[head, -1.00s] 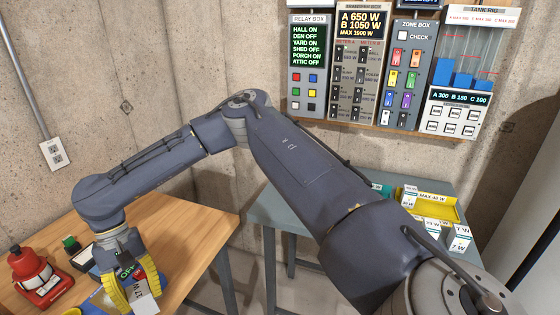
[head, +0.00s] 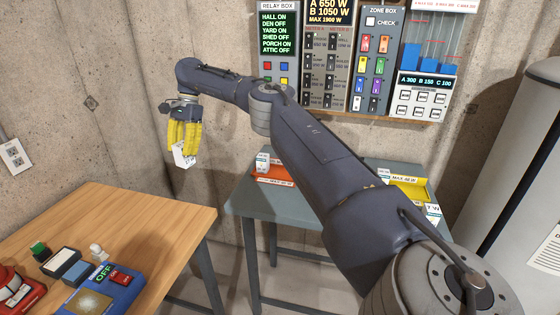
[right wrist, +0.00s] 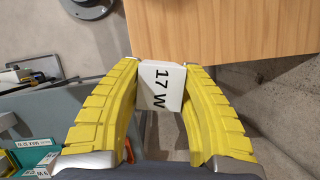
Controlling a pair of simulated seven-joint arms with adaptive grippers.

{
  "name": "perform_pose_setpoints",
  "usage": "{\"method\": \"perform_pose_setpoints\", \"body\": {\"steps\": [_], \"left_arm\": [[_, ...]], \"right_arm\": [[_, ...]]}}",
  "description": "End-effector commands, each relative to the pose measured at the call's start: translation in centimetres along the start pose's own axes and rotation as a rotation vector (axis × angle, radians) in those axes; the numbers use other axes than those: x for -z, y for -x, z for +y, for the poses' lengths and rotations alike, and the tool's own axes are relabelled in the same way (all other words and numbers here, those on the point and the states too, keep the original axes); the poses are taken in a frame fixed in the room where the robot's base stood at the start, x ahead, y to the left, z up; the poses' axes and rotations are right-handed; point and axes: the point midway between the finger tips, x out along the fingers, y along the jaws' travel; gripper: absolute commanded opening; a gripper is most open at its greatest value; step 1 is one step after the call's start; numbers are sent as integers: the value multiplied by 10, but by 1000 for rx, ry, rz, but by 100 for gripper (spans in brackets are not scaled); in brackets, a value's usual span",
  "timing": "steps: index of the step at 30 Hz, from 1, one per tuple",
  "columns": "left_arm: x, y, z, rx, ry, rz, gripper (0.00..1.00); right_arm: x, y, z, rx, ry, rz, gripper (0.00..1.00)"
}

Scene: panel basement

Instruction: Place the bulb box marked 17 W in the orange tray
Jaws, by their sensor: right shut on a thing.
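The bulb box marked 17 W (right wrist: 160,86) is white and sits between the yellow fingers of my right gripper (right wrist: 160,80), its marking showing in the right wrist view. In the head view my right gripper (head: 185,142) is shut on this box (head: 183,157), held in the air between the wooden table and the grey-green table. The orange tray (head: 278,170) is on the grey-green table, right of and beyond the gripper; my right arm hides part of it. A white box (head: 262,162) stands at its left end. My left gripper is not in view.
A yellow tray (head: 410,191) marked MAX 40 W stands farther right on the grey-green table (head: 240,200), with white boxes near it. The wooden table (head: 150,215) carries a blue tester (head: 105,285) and a red device (head: 12,290). Control panels hang on the wall behind.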

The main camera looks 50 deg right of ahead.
Motion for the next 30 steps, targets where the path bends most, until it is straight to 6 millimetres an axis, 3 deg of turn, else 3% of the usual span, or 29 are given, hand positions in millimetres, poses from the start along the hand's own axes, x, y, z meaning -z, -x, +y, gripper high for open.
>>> {"method": "perform_pose_setpoints", "body": {"steps": [1,8,15,21,30], "left_arm": [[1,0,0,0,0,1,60],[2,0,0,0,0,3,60],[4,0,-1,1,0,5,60],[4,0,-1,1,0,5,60],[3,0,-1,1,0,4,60]], "right_arm": [[21,14,4,32,-70,-2,10],[108,67,34,160,-383,-2,10],[194,107,86,300,-720,-2,10],[245,128,128,400,-962,0,10],[284,147,166,497,-1195,0,10]]}}
